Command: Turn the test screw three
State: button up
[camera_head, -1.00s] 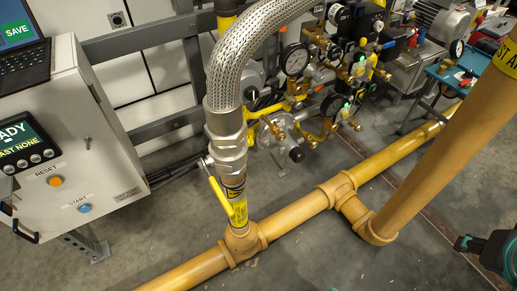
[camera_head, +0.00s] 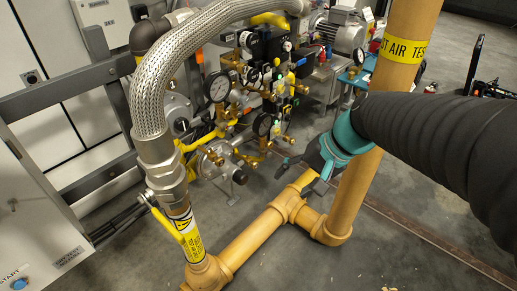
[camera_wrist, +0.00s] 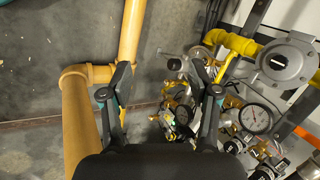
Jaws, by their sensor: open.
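The valve train (camera_head: 255,95), with brass fittings, gauges and small green lights, stands left of my gripper (camera_head: 293,180) in the head view. Small brass fittings (camera_head: 221,160) stick out along its lower front. I cannot tell which of them is test screw three. In the wrist view my gripper (camera_wrist: 162,95) has its two dark fingers wide apart with nothing held. Part of the valve train (camera_wrist: 178,112) shows between and beyond the fingers, and some of it is hidden behind the right finger.
A yellow pipe (camera_head: 245,243) runs along the floor below, with an upright yellow pipe (camera_head: 398,60) beside my arm. A braided steel hose (camera_head: 150,95) arches at left, above a yellow-handled valve (camera_head: 168,226). A pressure gauge (camera_wrist: 255,119) shows at right in the wrist view.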

aim_at(256, 166)
jog(key=w+a+f+m+y+b, duration=0.2)
jog(key=w+a+f+m+y, duration=0.4)
jog(key=w, duration=0.5)
jog(key=w+a+f+m+y+b, duration=0.2)
jog(key=w+a+f+m+y, duration=0.1)
jog(key=w+f, duration=0.7)
jog(key=w+d+f+m+t+b, duration=0.1)
jog(key=w+f+m+t, duration=0.5)
jog(key=f, duration=0.4)
jog(key=w+d+f+m+t+b, duration=0.2)
jog(key=w+f+m+t, duration=0.2)
jog(key=w+f, duration=0.6)
jog(key=shift+h, duration=0.3)
jog(key=a, duration=0.1)
jog(key=w+a, duration=0.1)
jog(key=a, duration=0.1)
jog(key=w+a+f, duration=0.1)
jog(key=a, duration=0.1)
jog(key=shift+w+a, duration=0.2)
jog(key=shift+a, duration=0.05)
jog(key=shift+c, duration=0.2)
jog(key=c, duration=1.1)
